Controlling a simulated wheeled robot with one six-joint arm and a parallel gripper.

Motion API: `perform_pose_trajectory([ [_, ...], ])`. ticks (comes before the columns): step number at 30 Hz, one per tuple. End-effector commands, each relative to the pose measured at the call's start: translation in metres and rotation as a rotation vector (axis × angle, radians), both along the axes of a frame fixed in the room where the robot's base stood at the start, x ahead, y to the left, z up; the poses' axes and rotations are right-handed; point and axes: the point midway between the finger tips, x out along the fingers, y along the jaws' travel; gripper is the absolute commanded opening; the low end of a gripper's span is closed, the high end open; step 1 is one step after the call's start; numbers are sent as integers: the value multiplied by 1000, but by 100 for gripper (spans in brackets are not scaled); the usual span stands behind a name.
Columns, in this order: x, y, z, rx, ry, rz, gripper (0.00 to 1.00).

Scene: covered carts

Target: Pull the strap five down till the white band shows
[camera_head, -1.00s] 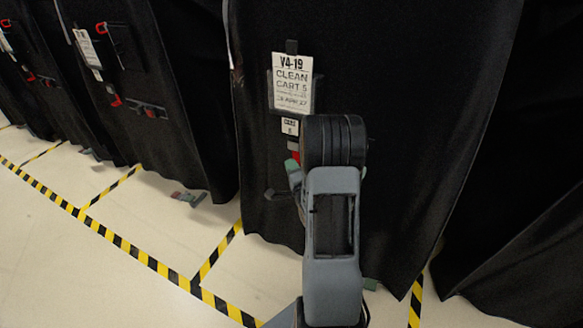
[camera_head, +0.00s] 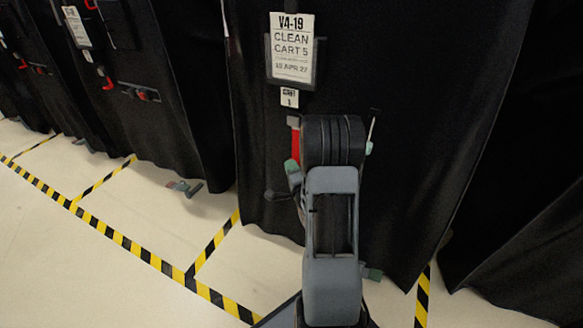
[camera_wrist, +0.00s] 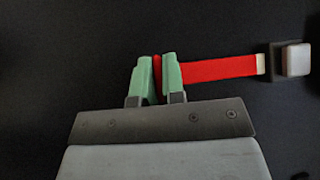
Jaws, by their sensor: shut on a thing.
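The red strap (camera_head: 296,147) hangs on the front of the black-covered cart marked "CLEAN CART 5", below its sign (camera_head: 292,50) and small tag (camera_head: 289,97). In the wrist view the red strap (camera_wrist: 215,70) runs from a pale buckle (camera_wrist: 295,60) to my gripper (camera_wrist: 157,62). A narrow pale band (camera_wrist: 261,65) shows across the strap beside the buckle. The green fingers are closed with red strap between them. In the head view my gripper (camera_head: 292,172) is partly hidden by my wrist.
Other black-covered carts with signs and red straps (camera_head: 108,80) stand at the left. Another black cover (camera_head: 520,230) is close at the right. The pale floor (camera_head: 120,285) has yellow-black tape lines and is clear in front.

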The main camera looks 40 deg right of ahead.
Motion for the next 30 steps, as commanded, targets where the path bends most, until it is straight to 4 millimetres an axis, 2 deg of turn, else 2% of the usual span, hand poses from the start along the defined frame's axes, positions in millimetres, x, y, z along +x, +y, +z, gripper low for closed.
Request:
perform_pose_trajectory([
  [1, 0, 1, -18, 4, 8, 3, 0],
  [2, 0, 1, -20, 4, 9, 3, 0],
  [12, 0, 2, -18, 6, 10, 4, 0],
  [13, 0, 2, -18, 6, 10, 4, 13],
  [20, 0, 1, -17, 4, 7, 2, 35],
  [30, -5, 1, -16, 3, 5, -1, 35],
])
